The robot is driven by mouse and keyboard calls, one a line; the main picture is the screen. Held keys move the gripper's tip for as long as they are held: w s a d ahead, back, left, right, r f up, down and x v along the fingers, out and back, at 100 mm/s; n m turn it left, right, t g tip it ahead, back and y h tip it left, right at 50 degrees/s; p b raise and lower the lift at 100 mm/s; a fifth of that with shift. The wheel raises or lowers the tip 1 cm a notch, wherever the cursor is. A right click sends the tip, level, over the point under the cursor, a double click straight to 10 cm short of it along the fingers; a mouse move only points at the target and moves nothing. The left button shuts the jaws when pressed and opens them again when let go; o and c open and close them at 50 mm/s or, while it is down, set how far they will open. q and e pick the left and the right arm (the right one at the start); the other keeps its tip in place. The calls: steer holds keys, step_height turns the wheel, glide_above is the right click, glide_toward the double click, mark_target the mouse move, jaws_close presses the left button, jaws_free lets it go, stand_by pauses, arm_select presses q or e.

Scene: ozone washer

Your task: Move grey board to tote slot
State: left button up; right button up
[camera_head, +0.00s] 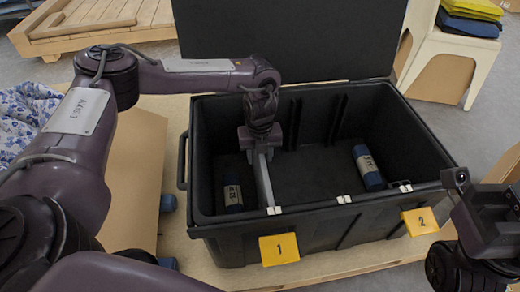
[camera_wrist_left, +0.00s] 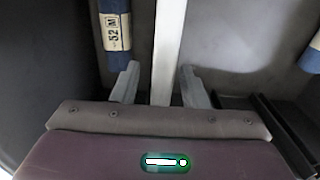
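The grey board (camera_head: 265,182) stands on edge inside the black tote (camera_head: 330,213), running from below my left gripper to the front wall near label 1. My left gripper (camera_head: 262,148) is inside the tote at the board's rear end. In the left wrist view the board (camera_wrist_left: 168,45) lies between the two fingers of my left gripper (camera_wrist_left: 160,87), with visible gaps beside it, so the fingers look open. The board's lower edge is hard to see. Part of my right gripper (camera_head: 487,218) shows at the right edge, outside the tote; its fingers are not clear.
A blue roll with a pale label (camera_head: 232,196) lies left of the board, and another (camera_head: 368,167) lies to its right. The tote's lid (camera_head: 290,40) stands open behind. Yellow labels 1 (camera_head: 279,249) and 2 (camera_head: 420,221) mark the front wall.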

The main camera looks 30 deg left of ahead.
arm_select(q)
step_height(320, 180, down, 2)
steer(key=shift+f, duration=0.15)
jaws_close()
stand_by(0.3)
